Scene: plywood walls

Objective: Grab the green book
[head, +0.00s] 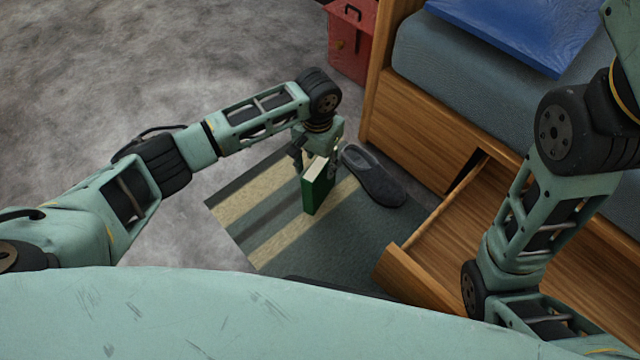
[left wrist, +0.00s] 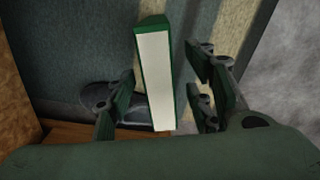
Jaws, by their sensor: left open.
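The green book (head: 318,192) stands upright on the striped rug in the head view, its pale page edge facing up. In the left wrist view the book (left wrist: 153,75) lies between the fingers, with a visible gap on the right side; on the left the finger is close to it, and I cannot tell whether it touches. My left gripper (head: 316,160) is directly over the book, pointing down, and its fingers (left wrist: 160,103) are open around the book's near end. My right arm is at the right of the head view, but its gripper is out of the picture.
A dark slipper (head: 373,177) lies right beside the book on the striped rug (head: 262,236). A wooden bed frame (head: 420,140) with an open drawer (head: 440,250) stands to the right. A red box (head: 352,42) is at the back. Grey floor is clear at left.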

